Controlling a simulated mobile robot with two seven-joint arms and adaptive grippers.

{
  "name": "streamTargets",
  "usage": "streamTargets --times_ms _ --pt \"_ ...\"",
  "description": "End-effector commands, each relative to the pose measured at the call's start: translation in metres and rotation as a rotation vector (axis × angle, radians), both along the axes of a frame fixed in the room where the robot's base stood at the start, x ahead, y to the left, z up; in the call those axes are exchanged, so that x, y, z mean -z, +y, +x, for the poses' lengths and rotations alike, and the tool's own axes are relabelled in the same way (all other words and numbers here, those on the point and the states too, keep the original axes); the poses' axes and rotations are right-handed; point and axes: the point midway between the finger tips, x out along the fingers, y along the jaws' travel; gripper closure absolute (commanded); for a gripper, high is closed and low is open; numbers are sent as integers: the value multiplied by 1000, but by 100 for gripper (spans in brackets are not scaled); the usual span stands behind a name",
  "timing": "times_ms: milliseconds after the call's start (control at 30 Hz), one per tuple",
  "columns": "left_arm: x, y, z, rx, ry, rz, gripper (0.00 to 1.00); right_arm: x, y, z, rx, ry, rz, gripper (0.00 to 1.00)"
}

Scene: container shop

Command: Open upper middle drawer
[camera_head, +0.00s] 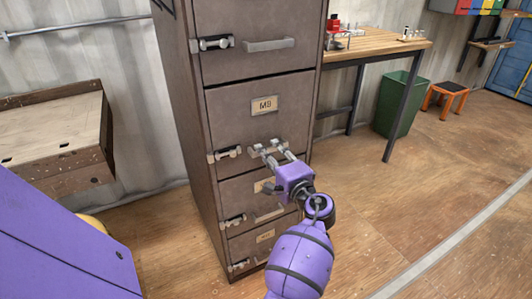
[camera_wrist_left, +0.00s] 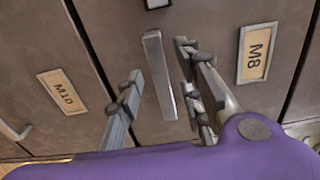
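A tall brown metal cabinet has several stacked drawers, all of which look shut. The M8 drawer (camera_head: 230,118) is second from the top in the head view, with its label (camera_head: 264,105) above its bar handle (camera_head: 254,154). My left gripper (camera_head: 268,149) is at this handle and partly covers it. In the left wrist view the gripper (camera_wrist_left: 165,95) is open, with the handle (camera_wrist_left: 159,75) between its two spread fingers. A gap shows on the left finger's side; contact on the right cannot be told. My right gripper is out of view.
Latches sit at the drawers' left edges, one beside M8 (camera_head: 225,154). The M10 label (camera_wrist_left: 62,92) is on the neighbouring drawer. A workbench (camera_head: 375,43), green bin (camera_head: 398,105) and orange stool (camera_head: 449,88) stand right. The floor right of the cabinet is clear.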

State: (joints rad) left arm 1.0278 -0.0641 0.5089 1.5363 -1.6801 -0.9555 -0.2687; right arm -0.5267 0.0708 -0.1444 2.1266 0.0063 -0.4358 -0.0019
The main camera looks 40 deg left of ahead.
Motion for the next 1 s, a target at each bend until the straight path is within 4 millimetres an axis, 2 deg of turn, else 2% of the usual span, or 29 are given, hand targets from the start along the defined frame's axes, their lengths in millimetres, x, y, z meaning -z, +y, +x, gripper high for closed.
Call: streamTargets --times_ms 200,500,533,800,1000 --pt "0 22 9 1 0 1 66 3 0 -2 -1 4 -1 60" --pt "0 25 10 1 0 0 66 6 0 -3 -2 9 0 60" --pt "0 25 10 1 0 0 67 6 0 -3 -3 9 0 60" --pt "0 25 10 1 0 -1 100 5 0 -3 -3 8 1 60" --pt "1 25 10 1 -1 -1 100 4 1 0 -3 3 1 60"
